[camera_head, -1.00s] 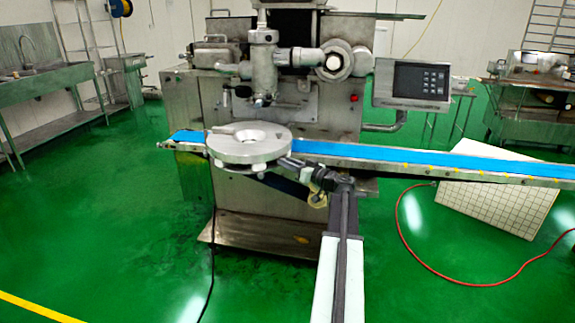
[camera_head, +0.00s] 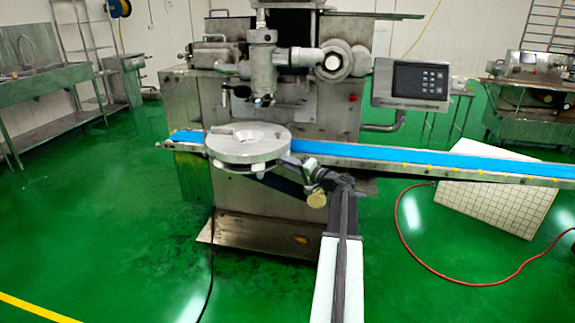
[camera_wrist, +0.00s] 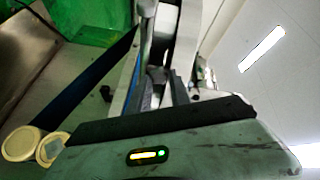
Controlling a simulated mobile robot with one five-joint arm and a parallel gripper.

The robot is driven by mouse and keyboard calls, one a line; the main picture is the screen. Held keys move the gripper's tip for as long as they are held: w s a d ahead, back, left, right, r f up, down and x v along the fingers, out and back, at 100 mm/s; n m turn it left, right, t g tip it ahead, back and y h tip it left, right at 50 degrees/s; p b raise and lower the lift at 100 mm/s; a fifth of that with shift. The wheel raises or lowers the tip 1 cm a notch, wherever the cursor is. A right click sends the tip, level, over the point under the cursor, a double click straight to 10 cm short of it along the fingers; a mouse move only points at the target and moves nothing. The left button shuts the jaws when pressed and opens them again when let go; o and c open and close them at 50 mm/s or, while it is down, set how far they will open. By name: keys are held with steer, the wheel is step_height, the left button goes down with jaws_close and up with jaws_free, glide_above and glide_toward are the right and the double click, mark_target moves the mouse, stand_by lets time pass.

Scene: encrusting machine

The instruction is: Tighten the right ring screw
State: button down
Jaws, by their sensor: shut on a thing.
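The round grey metal ring (camera_head: 228,157) sits level at the belt, in front of the machine. My gripper (camera_head: 287,162) is at the ring's right front edge. In the wrist view, my gripper (camera_wrist: 159,88) has its two fingers close together, shut on a small grey metal part between them, which I take for the right ring screw (camera_wrist: 156,74). The screw is mostly hidden by the fingers, and in the head view I cannot make it out. A grey metal rod and a curved pale metal edge rise just beyond the fingertips in the wrist view.
The blue conveyor belt (camera_head: 400,158) runs left and right behind my arm. The encrusting machine (camera_head: 285,115) stands behind it, with a control panel (camera_head: 411,84) at right. A red hose (camera_head: 432,280) and white gridded panel (camera_head: 497,190) are at right. The green floor at left is clear.

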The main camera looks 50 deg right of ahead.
steer(key=shift+a+f+m, duration=0.1)
steer(key=shift+f+m, duration=0.1)
steer(key=shift+m, duration=4.55)
steer(key=shift+f+m, duration=0.15)
steer(key=shift+m, duration=4.6)
steer(key=c, duration=1.2)
jaws_free()
steer(key=s, duration=0.8)
